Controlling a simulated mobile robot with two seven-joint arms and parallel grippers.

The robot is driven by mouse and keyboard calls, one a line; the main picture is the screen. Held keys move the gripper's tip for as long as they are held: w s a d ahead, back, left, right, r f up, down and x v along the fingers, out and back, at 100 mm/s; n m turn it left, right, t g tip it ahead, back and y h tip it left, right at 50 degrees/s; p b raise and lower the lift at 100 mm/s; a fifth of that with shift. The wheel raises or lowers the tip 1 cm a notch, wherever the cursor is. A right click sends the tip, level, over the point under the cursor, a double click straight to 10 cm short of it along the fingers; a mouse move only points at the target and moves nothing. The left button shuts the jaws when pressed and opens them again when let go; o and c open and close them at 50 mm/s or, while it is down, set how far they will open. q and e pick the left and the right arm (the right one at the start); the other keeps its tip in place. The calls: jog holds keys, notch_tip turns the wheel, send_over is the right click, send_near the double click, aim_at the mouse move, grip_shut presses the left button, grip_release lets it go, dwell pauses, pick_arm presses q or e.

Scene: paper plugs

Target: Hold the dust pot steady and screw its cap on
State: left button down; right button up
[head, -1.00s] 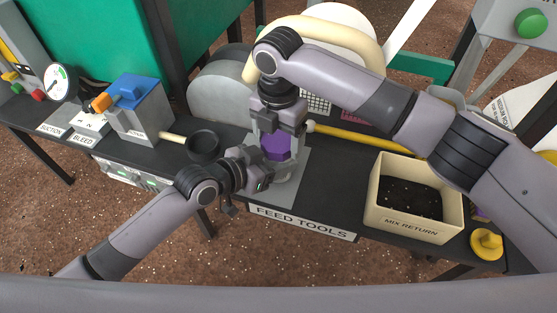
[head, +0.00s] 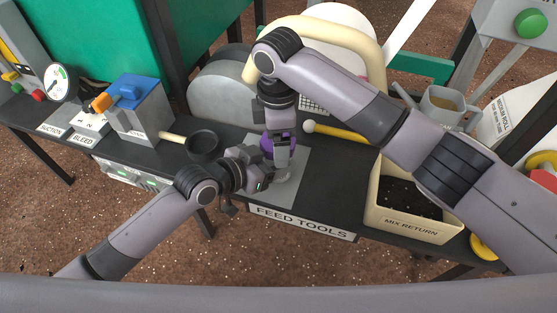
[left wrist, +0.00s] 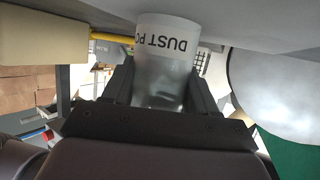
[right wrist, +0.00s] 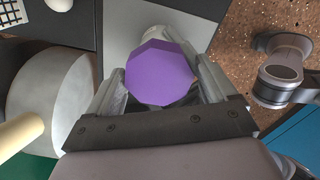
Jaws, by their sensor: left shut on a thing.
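The dust pot, a clear-grey cylinder with a white "DUST PO…" label (left wrist: 170,65), stands between the fingers of my left gripper (left wrist: 165,90), which is shut on it. In the head view my left gripper (head: 268,178) reaches the pot from the left, and only a little of the pot shows. The purple faceted cap (right wrist: 160,72) sits over the pot's top; I cannot tell how far its thread is engaged. My right gripper (right wrist: 160,88) points down around the cap, its fingers on either side and apart from each other. In the head view one finger covers part of the cap (head: 266,143).
The pot stands on a grey mat (head: 296,190) on the dark bench. The yellow rod (head: 340,132) lies behind right, and the mix return box (head: 415,225) stands to the right.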

jog(key=shift+o, duration=0.6)
jog(key=shift+r, duration=0.1)
jog(key=shift+r, duration=2.2)
jog(key=shift+c, duration=0.2)
jog(key=n, duration=0.2)
jog(key=r+n, duration=0.1)
jog(key=n, duration=0.3)
jog(key=shift+w+r, duration=0.15)
jog(key=shift+r, duration=0.2)
jog(key=n, duration=0.2)
jog(key=r+n, duration=0.1)
jog(key=n, duration=0.4)
jog(key=shift+r, duration=0.4)
